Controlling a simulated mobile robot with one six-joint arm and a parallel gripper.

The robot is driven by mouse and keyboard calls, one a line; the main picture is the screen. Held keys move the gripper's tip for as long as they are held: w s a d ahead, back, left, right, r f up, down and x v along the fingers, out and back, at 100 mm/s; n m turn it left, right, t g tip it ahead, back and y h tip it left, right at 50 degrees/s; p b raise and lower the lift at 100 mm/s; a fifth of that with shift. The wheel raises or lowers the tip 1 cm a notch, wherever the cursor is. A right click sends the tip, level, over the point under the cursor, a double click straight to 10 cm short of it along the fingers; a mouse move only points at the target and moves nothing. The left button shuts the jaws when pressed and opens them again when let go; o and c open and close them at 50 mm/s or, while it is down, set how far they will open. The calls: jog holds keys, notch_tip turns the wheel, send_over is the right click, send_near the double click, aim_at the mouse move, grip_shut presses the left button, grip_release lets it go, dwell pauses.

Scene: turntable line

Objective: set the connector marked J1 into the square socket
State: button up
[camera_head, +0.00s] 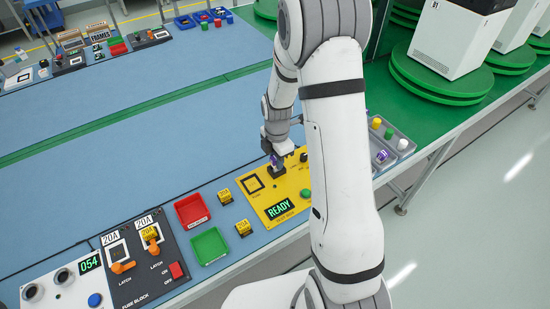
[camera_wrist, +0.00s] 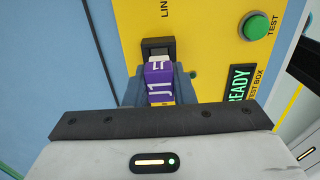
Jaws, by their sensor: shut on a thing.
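The purple connector marked J1 (camera_wrist: 160,84) is between the fingers of my gripper (camera_wrist: 159,76), which is shut on it. In the wrist view its far end meets a black-framed socket (camera_wrist: 157,43) beside the word LINK on the yellow test box (camera_wrist: 205,40). I cannot tell whether it is inside the socket or just above it. In the head view my gripper (camera_head: 273,161) is low over the test box (camera_head: 263,200), above a black socket (camera_head: 278,171). A larger black square outline (camera_head: 252,184) lies to its left on the panel.
The box has a lit READY display (camera_head: 279,208) and a green TEST button (camera_head: 305,194). A grey tray (camera_head: 403,154) holds another purple piece (camera_head: 381,156) and coloured knobs. Red (camera_head: 193,209) and green (camera_head: 209,246) trays and yellow 20A fuses (camera_head: 225,196) lie left.

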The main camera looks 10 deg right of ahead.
jog(key=shift+f+b, duration=0.7)
jog(key=shift+f, duration=0.15)
dwell(0.4)
jog(key=o, duration=1)
jog(key=shift+r, duration=3.9)
jog(key=shift+s+r+m, duration=0.2)
jog(key=shift+r+m, duration=0.1)
jog(key=shift+r, duration=0.05)
jog(key=s+r+m+t, duration=0.1)
jog(key=s+r+m, duration=0.4)
jog(key=s+m, duration=0.2)
jog(key=s+r+m+t, duration=0.1)
jog(key=s+r+m, duration=0.4)
jog(key=s+m, duration=0.2)
jog(key=s+r+m, duration=0.4)
jog(key=s+m, duration=0.3)
jog(key=shift+a+r+t, duration=0.15)
jog(key=shift+r+t, duration=0.25)
